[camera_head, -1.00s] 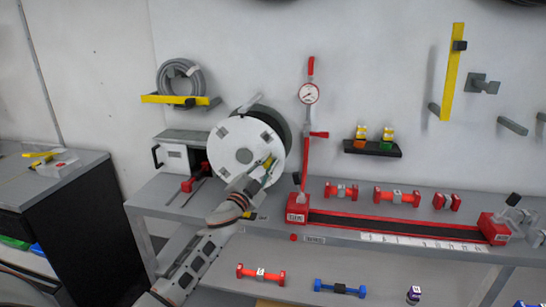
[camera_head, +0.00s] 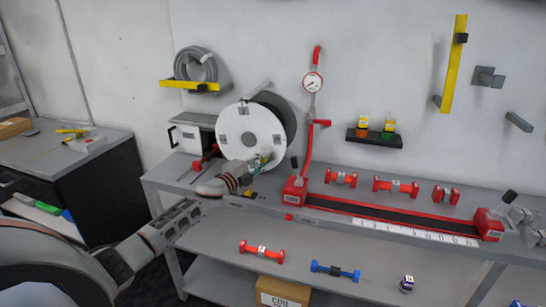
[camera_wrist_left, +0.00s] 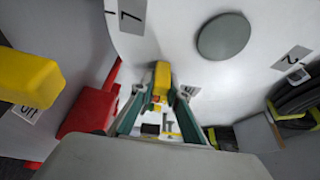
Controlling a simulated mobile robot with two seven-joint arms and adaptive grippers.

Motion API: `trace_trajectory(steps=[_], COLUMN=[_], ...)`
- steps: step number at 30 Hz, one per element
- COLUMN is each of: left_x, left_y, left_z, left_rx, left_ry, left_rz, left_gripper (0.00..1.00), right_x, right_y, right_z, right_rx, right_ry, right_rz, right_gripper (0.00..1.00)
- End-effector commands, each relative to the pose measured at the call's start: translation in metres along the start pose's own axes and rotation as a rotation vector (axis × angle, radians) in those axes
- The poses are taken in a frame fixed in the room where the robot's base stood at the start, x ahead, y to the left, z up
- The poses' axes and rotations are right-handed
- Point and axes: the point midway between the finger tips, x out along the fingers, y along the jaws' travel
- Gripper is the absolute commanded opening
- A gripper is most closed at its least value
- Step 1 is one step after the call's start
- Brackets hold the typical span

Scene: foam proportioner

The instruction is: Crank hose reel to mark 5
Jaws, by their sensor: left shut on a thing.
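The hose reel has a white round face (camera_head: 236,124) with small dark-marked labels and a grey hub (camera_head: 249,140). It stands on the bench against the wall. In the left wrist view the white disc (camera_wrist_left: 180,20) shows labels 7 (camera_wrist_left: 131,16) and 2 (camera_wrist_left: 291,58) beside the grey hub (camera_wrist_left: 223,36). My left gripper (camera_head: 264,158) is at the lower right of the reel face. Its teal fingers (camera_wrist_left: 160,105) are shut on the yellow crank handle (camera_wrist_left: 162,78). Mark 5 cannot be made out. My right gripper is not in view.
A red-ended rail (camera_head: 390,215) with a numbered strip lies right of the reel. A red post with a gauge (camera_head: 313,83) rises beside it. A red clamp (camera_head: 204,160) is at the reel's left. A coiled hose (camera_head: 195,63) hangs above.

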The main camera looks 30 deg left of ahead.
Motion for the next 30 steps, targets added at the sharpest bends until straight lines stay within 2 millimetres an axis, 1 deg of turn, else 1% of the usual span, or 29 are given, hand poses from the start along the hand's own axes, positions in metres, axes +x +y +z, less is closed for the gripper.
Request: trace_trajectory(steps=[1,6,12,29,30], left_x=[-0.001,-0.004,-0.005,-0.006,-0.006], left_y=[0.001,0.006,0.011,0.014,0.014], left_z=[0.004,0.011,0.016,0.018,0.018], left_rx=[0.033,0.122,0.186,0.216,0.216], left_ry=[0.0,0.002,0.002,0.002,0.002], left_rz=[0.015,0.051,0.078,0.09,0.09], left_gripper=[0.0,0.0,0.0,0.0,0.17], right_x=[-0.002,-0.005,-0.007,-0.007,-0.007], right_y=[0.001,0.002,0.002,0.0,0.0], right_z=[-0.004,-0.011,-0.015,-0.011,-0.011], right_rx=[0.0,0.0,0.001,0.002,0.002], right_ry=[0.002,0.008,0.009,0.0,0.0], right_rz=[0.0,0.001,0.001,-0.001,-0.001], right_gripper=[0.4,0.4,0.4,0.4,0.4])
